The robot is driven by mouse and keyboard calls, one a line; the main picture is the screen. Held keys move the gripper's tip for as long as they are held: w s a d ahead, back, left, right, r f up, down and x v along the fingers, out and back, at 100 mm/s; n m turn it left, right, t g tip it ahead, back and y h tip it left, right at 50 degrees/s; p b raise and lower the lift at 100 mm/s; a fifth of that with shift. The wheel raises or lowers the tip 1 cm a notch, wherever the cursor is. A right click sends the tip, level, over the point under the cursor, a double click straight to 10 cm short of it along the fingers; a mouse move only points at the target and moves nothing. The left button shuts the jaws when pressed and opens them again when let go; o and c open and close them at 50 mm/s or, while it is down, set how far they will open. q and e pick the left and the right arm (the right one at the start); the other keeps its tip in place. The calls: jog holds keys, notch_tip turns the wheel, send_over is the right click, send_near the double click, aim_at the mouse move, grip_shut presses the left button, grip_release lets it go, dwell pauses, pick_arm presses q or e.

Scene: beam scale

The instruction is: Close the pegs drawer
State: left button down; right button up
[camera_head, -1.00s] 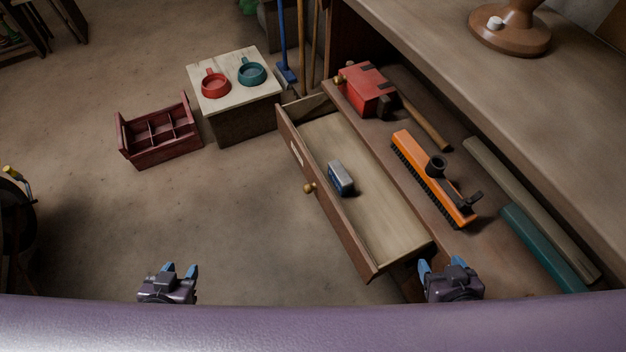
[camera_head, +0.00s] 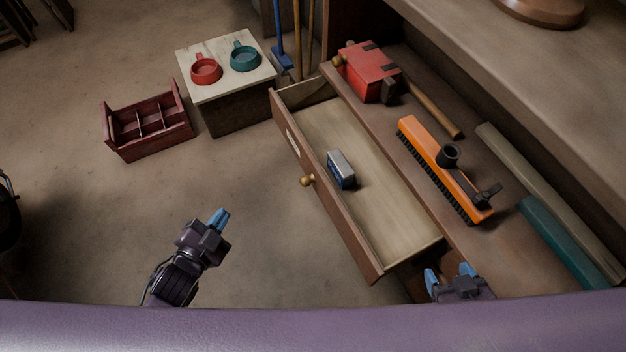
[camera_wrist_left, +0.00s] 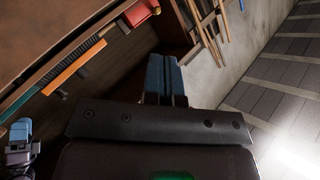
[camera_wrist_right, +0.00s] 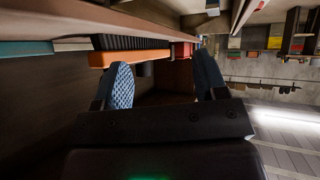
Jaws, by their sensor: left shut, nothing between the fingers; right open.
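The pulled-out wooden drawer (camera_head: 327,215) stands open from the bench in the head view, with a round brass knob (camera_head: 307,181) and a pale label on its front. A small blue and grey box (camera_head: 341,169) lies inside it. My left gripper (camera_head: 219,219) is shut and empty, over the floor to the left of the drawer front and apart from it. Its closed blue fingers show in the left wrist view (camera_wrist_left: 165,80). My right gripper (camera_head: 451,274) is open and empty, near the drawer's near right corner; its spread fingers show in the right wrist view (camera_wrist_right: 163,85).
On the shelf beside the drawer are a red box (camera_head: 368,72), an orange brush (camera_head: 437,163) and a teal bar (camera_head: 560,240). A small table (camera_head: 222,98) with red and teal cups stands at the back. A red divided crate (camera_head: 147,121) sits on the floor.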

pick_arm(q)
jog(key=w+d+f+m+g+h+b, duration=0.1)
jog(key=w+d+f+m+h+b, duration=0.2)
jog(key=w+d+f+m+h, duration=0.4)
jog(key=m+g+h+b, duration=0.4)
jog(key=m+g, duration=0.2)
jog(key=m, duration=0.6)
send_near(322, 181)
jog(key=shift+n, duration=0.3)
jog(key=x, duration=0.2)
jog(key=b+x, duration=0.1)
jog(key=x, duration=0.3)
jog(key=shift+w+d+f+b, duration=0.2)
jog(key=shift+f+b, duration=0.1)
jog(key=shift+b, duration=0.1)
jog(key=shift+w+d+r, duration=0.1)
jog(key=shift+w+d, duration=0.1)
jog(key=shift+d, duration=0.25)
pick_arm(e)
jog(key=shift+n, duration=0.7)
jog(key=f, duration=0.3)
jog(key=a+f, duration=0.1)
jog(key=f, duration=0.1)
jog(key=shift+w+a+f, duration=0.1)
jog(key=shift+w+f, duration=0.2)
jog(key=shift+w, duration=0.05)
jog(key=shift+s+f+g, duration=0.15)
jog(key=shift+g, duration=0.15)
